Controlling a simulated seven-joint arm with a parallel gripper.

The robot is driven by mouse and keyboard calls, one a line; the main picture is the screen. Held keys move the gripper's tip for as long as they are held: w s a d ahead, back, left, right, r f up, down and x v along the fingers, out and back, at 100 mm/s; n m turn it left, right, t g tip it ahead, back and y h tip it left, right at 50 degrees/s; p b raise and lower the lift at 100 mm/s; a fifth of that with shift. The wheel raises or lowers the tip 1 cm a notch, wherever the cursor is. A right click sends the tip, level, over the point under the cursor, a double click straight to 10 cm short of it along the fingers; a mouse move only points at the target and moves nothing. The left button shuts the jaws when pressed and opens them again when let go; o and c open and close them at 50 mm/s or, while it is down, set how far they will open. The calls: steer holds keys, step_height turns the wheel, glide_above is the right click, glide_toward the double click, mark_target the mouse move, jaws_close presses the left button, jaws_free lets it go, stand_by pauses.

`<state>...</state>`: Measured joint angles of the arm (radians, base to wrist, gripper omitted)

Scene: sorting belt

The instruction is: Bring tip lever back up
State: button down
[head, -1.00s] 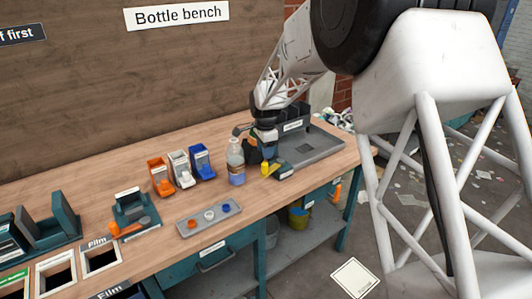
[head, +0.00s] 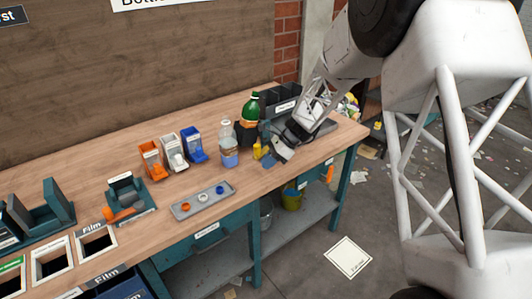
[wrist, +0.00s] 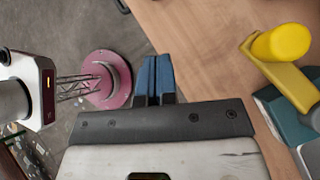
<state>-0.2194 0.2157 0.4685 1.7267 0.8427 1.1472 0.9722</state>
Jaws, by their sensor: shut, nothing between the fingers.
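My gripper (head: 269,160) is just right of the lever, angled down near the table's front edge. Its blue fingers (wrist: 153,78) are together and empty, apart from the lever. A green bottle (head: 250,111) with an orange band stands upright in the dark holder behind the lever; its lower part is hidden.
A clear bottle (head: 228,146) stands just left of the lever. Orange, white and blue dispensers (head: 172,150) and a grey tray (head: 202,201) with caps are farther left. A dark bin (head: 280,100) is behind my gripper. Open floor lies beyond the front edge.

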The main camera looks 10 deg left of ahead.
mark_target(259, 150)
steer(key=w+d+f+m+t+y, duration=0.1)
steer(key=w+d+m+t+y, duration=0.1)
steer(key=d+m+t+y, duration=0.5)
steer(key=d+t+y, duration=0.1)
steer(key=d+t, duration=0.2)
steer(key=d, duration=0.1)
steer(key=shift+d+m+t+y, duration=0.3)
steer(key=shift+m+t, duration=0.1)
steer(key=shift+w+a, duration=0.1)
steer(key=shift+a, duration=0.05)
steer(key=x, duration=1.3)
steer(key=shift+a, duration=0.35)
steer(key=shift+a, duration=0.15)
steer(key=shift+x, duration=1.35)
steer(key=shift+a, duration=0.1)
